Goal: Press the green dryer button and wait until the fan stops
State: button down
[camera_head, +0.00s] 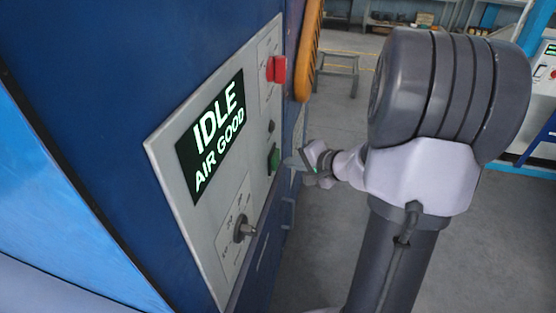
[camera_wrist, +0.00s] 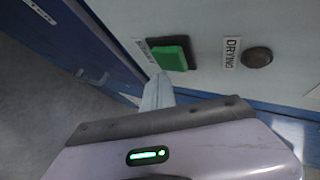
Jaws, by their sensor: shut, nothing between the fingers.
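The green dryer button (camera_head: 274,159) sits on the light grey control panel (camera_head: 210,215) of the blue machine. It also shows in the wrist view (camera_wrist: 172,55), beside a small label. My gripper (camera_head: 293,162) is shut and empty, its tip close to the green button. In the wrist view my shut fingers (camera_wrist: 158,92) point at the panel just below the button; I cannot tell whether they touch it. The display (camera_head: 212,136) reads "IDLE" and "AIR GOOD". A dark round lamp (camera_wrist: 257,57) stands next to the label "DRYING" and looks unlit.
A red button (camera_head: 276,69) is above the green one on the panel. A dark knob (camera_head: 244,230) sticks out lower down. An orange curved part (camera_head: 309,50) is at the machine's far edge. Grey floor is open to the right, with a stool (camera_head: 338,72) further back.

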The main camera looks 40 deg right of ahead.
jog(key=shift+w, duration=0.1)
jog(key=shift+w+a+b, duration=0.2)
jog(key=shift+a+b, duration=0.1)
jog(key=shift+b, duration=0.25)
jog(key=shift+w+a+b, duration=0.3)
jog(key=shift+w+b, duration=0.1)
dwell(0.5)
dwell(0.4)
jog(key=shift+s+d, duration=0.6)
jog(key=shift+s, duration=0.1)
jog(key=s+d+b, duration=0.1)
jog(key=s+d, duration=0.2)
jog(key=shift+s+d, duration=0.1)
jog(key=shift+s, duration=0.3)
